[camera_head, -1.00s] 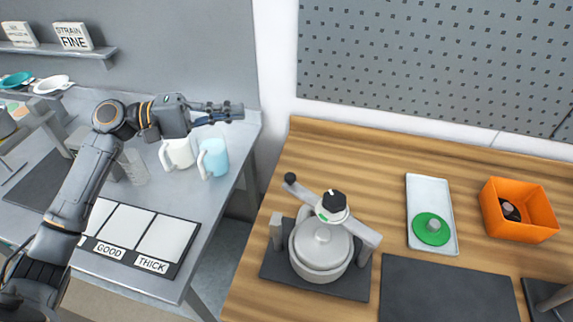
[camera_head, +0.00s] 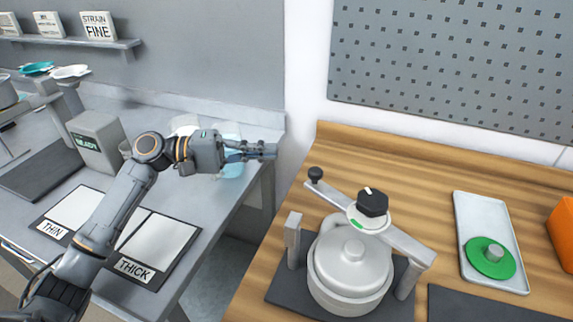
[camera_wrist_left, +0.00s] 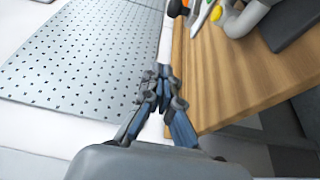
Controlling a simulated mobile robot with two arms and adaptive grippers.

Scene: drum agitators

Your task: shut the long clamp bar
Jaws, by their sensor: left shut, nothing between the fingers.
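My right gripper is not in view.
A white tray with a green disc (camera_head: 490,257) and an orange bin (camera_head: 563,235) stand to the right. Pale mugs (camera_head: 228,168) stand behind my left gripper on the grey table. A gap separates that table from the wooden bench (camera_head: 340,150).

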